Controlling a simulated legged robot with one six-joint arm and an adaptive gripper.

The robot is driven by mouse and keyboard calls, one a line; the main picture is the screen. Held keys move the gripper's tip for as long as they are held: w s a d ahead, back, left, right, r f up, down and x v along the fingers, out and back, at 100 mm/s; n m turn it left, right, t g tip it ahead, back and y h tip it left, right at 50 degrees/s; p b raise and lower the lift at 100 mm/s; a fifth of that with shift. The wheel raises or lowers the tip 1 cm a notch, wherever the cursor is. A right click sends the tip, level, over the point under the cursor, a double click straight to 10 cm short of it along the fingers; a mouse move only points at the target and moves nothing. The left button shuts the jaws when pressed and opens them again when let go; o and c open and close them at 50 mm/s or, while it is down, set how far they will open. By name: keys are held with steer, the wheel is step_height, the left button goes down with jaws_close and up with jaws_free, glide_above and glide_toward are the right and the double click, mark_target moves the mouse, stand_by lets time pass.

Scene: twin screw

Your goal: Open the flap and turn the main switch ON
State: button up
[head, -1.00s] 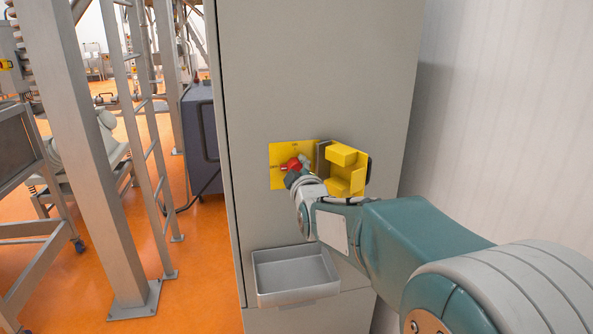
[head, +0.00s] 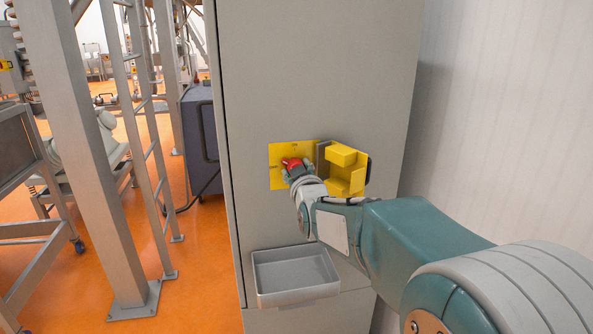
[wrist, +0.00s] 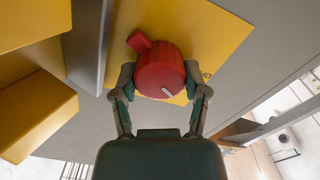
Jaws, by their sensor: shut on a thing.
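The main switch is a red rotary knob (wrist: 160,72) with a lever-like tab and a pale mark. It sits on a yellow plate (head: 279,181) on the grey cabinet front. My gripper (wrist: 160,85) is shut on the red knob, one finger on each side of it. In the head view my gripper (head: 299,178) hides part of the knob (head: 293,163). The yellow flap (head: 341,174) stands swung open to the right of the plate. It also shows large at the left of the wrist view (wrist: 35,115).
A grey tray (head: 295,296) juts from the cabinet (head: 310,60) below the switch. A pale wall (head: 500,110) stands close on the right. A steel post (head: 95,170) and ladder stand left over the orange floor.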

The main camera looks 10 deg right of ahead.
steer(key=m, duration=0.5)
steer(key=shift+f+m, duration=0.3)
steer(key=shift+m, duration=0.1)
steer(key=m, duration=0.5)
steer(key=shift+f+m, duration=0.1)
steer(key=shift+m, duration=0.5)
steer(key=o, duration=1)
steer(key=shift+o, duration=0.7)
steer(key=shift+r, duration=0.25)
